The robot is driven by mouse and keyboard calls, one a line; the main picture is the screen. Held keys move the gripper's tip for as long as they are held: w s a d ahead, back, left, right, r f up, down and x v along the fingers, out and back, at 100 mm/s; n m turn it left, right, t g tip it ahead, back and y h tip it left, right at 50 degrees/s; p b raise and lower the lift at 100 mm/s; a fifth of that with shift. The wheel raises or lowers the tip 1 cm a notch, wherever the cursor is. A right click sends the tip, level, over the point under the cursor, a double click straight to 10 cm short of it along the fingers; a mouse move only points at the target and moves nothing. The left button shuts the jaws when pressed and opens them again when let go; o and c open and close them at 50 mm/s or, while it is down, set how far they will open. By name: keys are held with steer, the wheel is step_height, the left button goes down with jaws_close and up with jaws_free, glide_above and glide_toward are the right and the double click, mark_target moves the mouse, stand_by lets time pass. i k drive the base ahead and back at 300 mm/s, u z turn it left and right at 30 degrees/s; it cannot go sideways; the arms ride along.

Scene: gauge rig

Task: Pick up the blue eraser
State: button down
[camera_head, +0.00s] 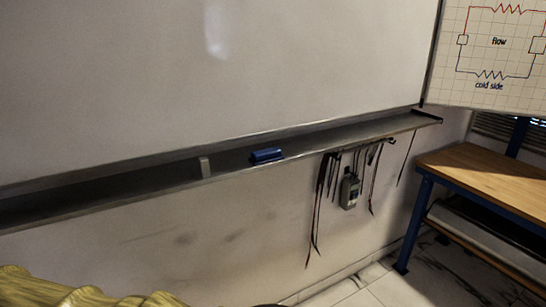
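My gripper does not show in the head camera view.
A small pale grey block (205,167) stands on the ledge left of the eraser. Below the ledge hang several dark cables and a grey device (349,190). A wooden-topped bench (490,178) with blue legs stands at the right. Ribbed yellow material (80,295) fills the bottom left.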

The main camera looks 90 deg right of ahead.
mark_target(264, 156)
steer(key=z, duration=2.7)
